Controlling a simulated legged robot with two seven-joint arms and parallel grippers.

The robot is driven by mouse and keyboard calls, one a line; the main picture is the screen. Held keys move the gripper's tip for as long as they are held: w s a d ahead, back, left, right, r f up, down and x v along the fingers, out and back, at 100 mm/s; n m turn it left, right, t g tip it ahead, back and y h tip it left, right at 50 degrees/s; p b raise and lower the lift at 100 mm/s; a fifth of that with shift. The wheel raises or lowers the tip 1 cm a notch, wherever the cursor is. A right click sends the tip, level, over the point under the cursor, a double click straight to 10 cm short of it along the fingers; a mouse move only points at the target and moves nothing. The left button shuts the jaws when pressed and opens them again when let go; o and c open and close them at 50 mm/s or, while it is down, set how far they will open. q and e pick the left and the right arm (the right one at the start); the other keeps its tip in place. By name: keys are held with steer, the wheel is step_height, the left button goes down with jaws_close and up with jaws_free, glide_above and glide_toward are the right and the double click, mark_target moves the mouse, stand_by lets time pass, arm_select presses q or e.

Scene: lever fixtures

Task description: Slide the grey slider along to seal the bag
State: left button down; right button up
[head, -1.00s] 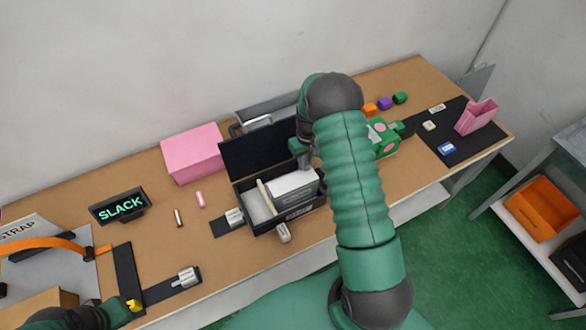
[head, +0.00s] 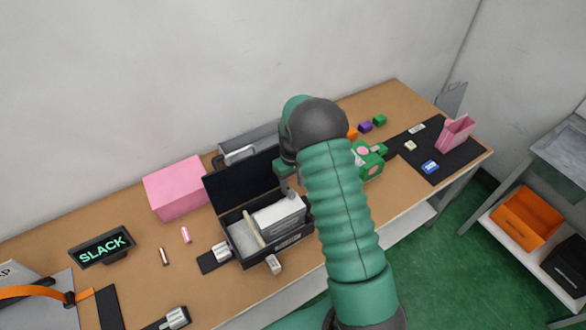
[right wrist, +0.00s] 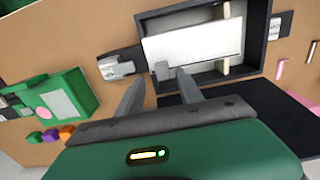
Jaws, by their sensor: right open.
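A black open case (head: 240,185) stands on the table and holds a white bag or block (head: 280,215). The right wrist view shows its white face (right wrist: 195,45) up close. A small grey piece, apparently the slider (right wrist: 162,70), sits at the near left edge of the white face. My right gripper (right wrist: 159,76) is open, its two fingers on either side of that grey piece; I cannot tell if they touch it. In the head view my right gripper (head: 287,182) is over the case's back right part, partly hidden by my arm. My left gripper is out of view.
A pink box (head: 178,188) and a SLACK sign (head: 103,246) stand left of the case. A green device (head: 369,160) and several coloured cubes (head: 365,126) are to the right. A black mat (head: 440,165) bears a pink holder (head: 456,133). The case's raised lid stands behind.

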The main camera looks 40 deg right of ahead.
mark_target(293, 190)
step_height(293, 190, up, 13)
steer(key=b, duration=0.2)
steer(key=shift+d+r, duration=0.15)
steer(key=shift+d, duration=0.1)
steer(key=shift+s, duration=0.15)
